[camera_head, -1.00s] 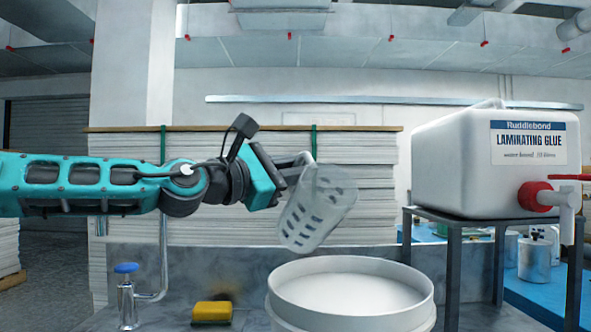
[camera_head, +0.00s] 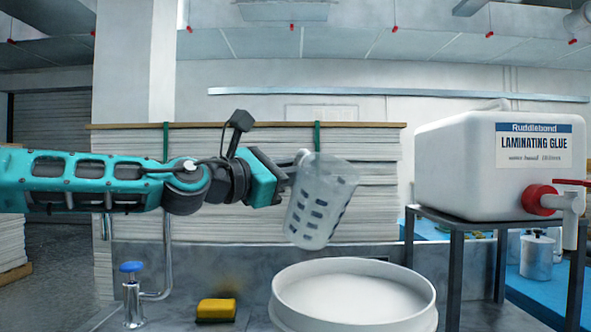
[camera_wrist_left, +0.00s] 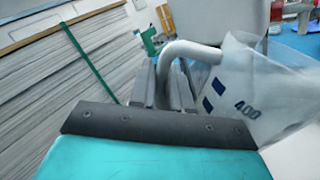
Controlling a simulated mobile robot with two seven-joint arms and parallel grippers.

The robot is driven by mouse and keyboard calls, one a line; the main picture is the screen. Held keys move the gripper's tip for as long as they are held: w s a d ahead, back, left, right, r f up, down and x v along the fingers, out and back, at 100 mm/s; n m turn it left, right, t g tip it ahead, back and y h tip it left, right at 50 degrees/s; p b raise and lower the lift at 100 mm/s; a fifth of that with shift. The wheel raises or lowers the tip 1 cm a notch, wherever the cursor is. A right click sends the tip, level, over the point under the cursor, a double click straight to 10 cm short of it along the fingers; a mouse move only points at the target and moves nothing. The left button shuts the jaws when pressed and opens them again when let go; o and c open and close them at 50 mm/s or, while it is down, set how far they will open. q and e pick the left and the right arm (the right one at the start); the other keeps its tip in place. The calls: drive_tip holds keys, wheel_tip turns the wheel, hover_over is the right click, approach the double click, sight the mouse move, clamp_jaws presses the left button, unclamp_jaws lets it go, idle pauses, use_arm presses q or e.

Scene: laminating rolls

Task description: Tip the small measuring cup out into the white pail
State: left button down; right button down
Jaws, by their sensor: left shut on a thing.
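The small measuring cup (camera_head: 321,205) is translucent with dark blue markings. My left gripper (camera_head: 292,170) is shut on its pale handle, which also shows between the fingers in the left wrist view (camera_wrist_left: 190,50). The cup is held in the air above the back left of the white pail (camera_head: 350,265), apart from its rim. It leans slightly, upper end to the right, lower end to the left. Its contents cannot be made out. The pail has a white surface inside, and no stream shows between cup and pail. My right gripper is out of view.
A white glue container (camera_head: 490,175) with a red tap stands on a dark metal stand (camera_head: 455,270) at right. A yellow sponge (camera_head: 216,310) and a blue-topped tap (camera_head: 132,290) are left of the pail. Stacked boards (camera_head: 240,220) stand behind.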

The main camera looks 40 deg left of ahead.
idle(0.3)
use_arm(q)
drive_tip(key=shift+n+p, duration=0.55)
drive_tip(key=shift+n, duration=0.15)
drive_tip(key=shift+f+n+g+y+p, duration=0.35)
drive_tip(key=shift+n+p, duration=0.1)
drive_tip(key=shift+n, duration=0.35)
drive_tip(key=shift+r, duration=0.1)
drive_tip(key=shift+r+p, duration=2.35)
drive_tip(key=shift+r, duration=0.65)
